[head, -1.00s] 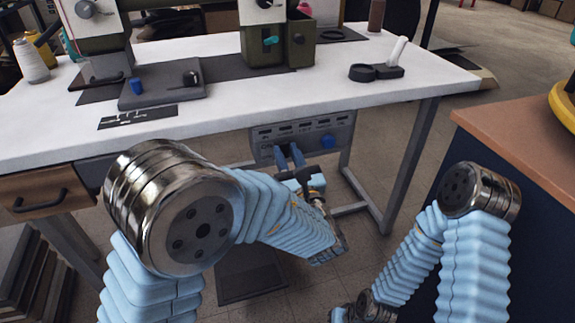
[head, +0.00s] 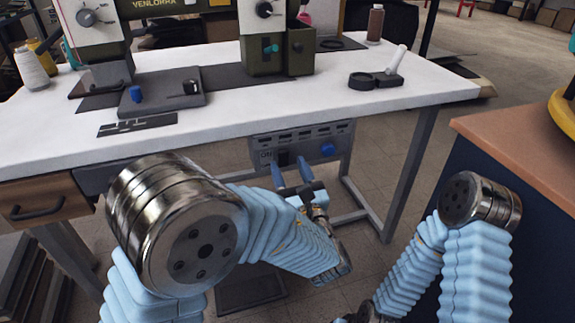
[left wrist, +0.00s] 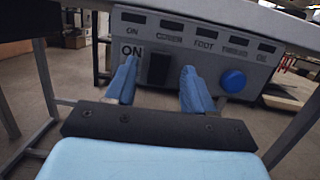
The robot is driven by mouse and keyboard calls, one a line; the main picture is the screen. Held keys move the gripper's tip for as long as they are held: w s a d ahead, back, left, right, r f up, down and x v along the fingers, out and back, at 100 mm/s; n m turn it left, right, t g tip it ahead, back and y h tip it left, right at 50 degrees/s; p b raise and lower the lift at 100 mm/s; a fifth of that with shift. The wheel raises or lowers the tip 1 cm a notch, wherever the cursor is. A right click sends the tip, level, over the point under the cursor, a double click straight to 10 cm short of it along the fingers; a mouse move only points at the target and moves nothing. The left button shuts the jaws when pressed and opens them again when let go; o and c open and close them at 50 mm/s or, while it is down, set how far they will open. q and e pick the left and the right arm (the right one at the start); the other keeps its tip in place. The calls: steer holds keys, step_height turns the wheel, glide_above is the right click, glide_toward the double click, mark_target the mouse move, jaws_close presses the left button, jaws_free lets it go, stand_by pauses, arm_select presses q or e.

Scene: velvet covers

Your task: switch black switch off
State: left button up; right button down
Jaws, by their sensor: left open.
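The black switch (left wrist: 158,69) sits on a grey control panel (left wrist: 262,54) under the table, beside a printed "ON" label. In the head view the same panel (head: 340,137) hangs below the table's front edge, and the black switch (head: 284,158) shows on it. My left gripper (left wrist: 156,82) is open and empty, its two blue fingers on either side of the switch in the left wrist view; contact cannot be told. In the head view the left gripper (head: 291,174) is just in front of and below the panel. My right gripper is not in view.
A blue round button (left wrist: 233,81) is right of the switch on the panel. The white table (head: 230,112) with a sewing machine (head: 185,25) is above. A table leg (head: 405,175) stands to the right, and a wood-topped counter (head: 520,150) is at far right.

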arm_select(q)
steer(key=v, duration=1.2)
steer(key=shift+b, duration=0.4)
